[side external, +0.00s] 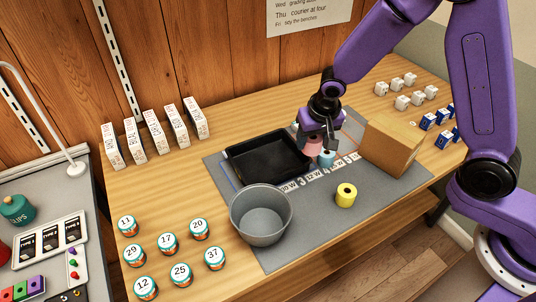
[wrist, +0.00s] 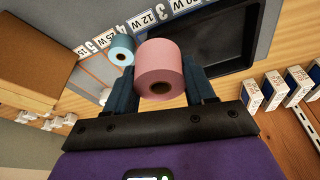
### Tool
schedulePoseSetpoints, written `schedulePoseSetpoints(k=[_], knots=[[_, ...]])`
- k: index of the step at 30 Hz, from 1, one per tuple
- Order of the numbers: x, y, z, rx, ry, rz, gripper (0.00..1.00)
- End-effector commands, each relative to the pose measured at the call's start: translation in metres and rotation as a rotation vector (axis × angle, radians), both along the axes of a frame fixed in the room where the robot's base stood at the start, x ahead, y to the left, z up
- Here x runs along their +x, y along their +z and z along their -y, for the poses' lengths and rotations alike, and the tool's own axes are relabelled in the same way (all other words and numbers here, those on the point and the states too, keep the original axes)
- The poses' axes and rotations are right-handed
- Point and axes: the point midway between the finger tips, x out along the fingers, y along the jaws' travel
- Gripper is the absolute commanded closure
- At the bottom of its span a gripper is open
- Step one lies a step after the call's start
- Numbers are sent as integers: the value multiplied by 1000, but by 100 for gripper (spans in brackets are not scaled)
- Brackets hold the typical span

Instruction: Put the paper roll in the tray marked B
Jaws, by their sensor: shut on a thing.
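My gripper (wrist: 160,85) is shut on a pink paper roll (wrist: 160,62), with one finger on each side of it. In the side view the pink roll (side external: 313,147) is held beside the right edge of the black tray (side external: 236,171). A light blue roll (side external: 326,159) stands close to the held roll; it also shows in the wrist view (wrist: 121,48). A yellow roll (side external: 345,196) stands apart on the grey mat. I cannot make out a letter B on the tray.
A grey bin (side external: 262,207) stands in front of the tray. A cardboard box (side external: 391,146) stands right of my gripper. A strip of printed labels (side external: 313,179) lies along the mat. Numbered jars (side external: 168,243) and upright boxes (side external: 156,137) stand at left.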

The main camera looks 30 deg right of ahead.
Motion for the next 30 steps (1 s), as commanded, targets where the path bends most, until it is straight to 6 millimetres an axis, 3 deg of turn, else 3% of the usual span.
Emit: schedulePoseSetpoints(k=[3, 7, 21, 30], knots=[[-12, 1, -12, 2, 33, -2, 82], [-5, -4, -18, 2, 40, -3, 82], [71, -41, -45, 3, 38, -2, 82], [102, -82, -56, 1, 40, -4, 82]])
